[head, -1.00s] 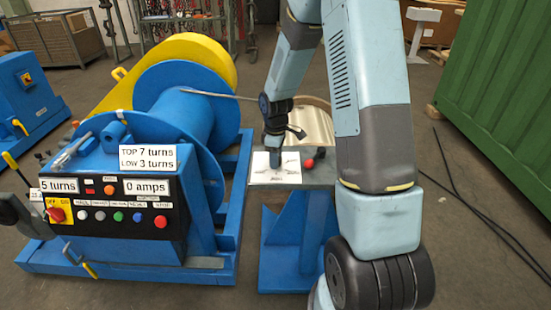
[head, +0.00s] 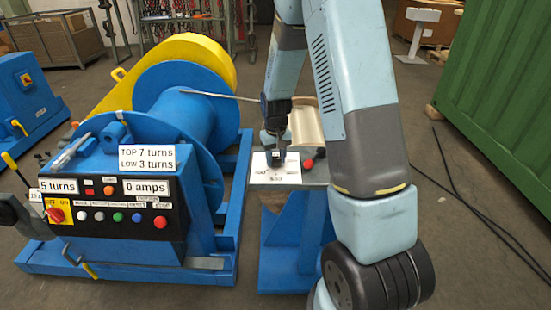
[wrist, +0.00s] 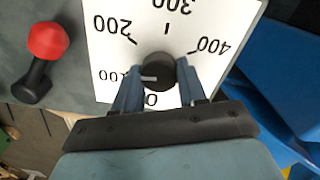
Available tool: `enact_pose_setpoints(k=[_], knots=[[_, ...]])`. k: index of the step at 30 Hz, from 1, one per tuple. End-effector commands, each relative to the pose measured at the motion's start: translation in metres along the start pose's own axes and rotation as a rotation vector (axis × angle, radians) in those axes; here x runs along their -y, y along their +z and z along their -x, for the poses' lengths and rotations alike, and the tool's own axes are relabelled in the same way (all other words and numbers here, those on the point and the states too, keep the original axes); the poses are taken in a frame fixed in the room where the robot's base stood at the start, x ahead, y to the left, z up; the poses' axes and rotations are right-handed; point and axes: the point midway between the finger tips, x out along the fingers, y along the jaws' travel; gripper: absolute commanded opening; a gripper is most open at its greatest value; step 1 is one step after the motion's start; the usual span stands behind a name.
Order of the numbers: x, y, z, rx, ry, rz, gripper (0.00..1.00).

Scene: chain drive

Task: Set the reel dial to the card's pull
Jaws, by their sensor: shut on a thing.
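The reel dial is a black round knob (wrist: 158,68) with a white mark, on a white plate (wrist: 112,45) printed 0, 100, 200, 300 and 400. In the wrist view the mark points left, near the 100, whose label is partly covered by a finger. My gripper (wrist: 160,84) is shut on the knob, one finger on each side. In the head view my gripper (head: 275,157) stands over the plate (head: 262,176) and hides the knob. A white card (head: 147,158) on the winch reads "TOP 7 turns, LOW 3 turns". No pull figure is readable on it.
A red-topped lever (wrist: 42,60) stands beside the plate. The blue winch (head: 160,95) with its button panel (head: 120,212) is at left; its displays read "5 turns" and "0 amps". A green container (head: 500,110) stands at right. Cables lie on the floor.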

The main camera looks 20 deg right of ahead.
Motion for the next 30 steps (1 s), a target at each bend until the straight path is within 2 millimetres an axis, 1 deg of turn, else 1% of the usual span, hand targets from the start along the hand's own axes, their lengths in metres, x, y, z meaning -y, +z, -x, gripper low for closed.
enact_pose_setpoints(k=[9,15,21,30], knots=[[0.0013,-0.0009,0.0006,-0.002,-0.001,-0.291,0.11],[0.0011,-0.0008,0.0006,-0.002,-0.001,-0.444,0.11],[0.0006,-0.0007,0.0006,-0.002,-0.001,-0.555,0.11],[0.0003,-0.0007,0.0007,-0.002,-0.002,-0.633,0.11]])
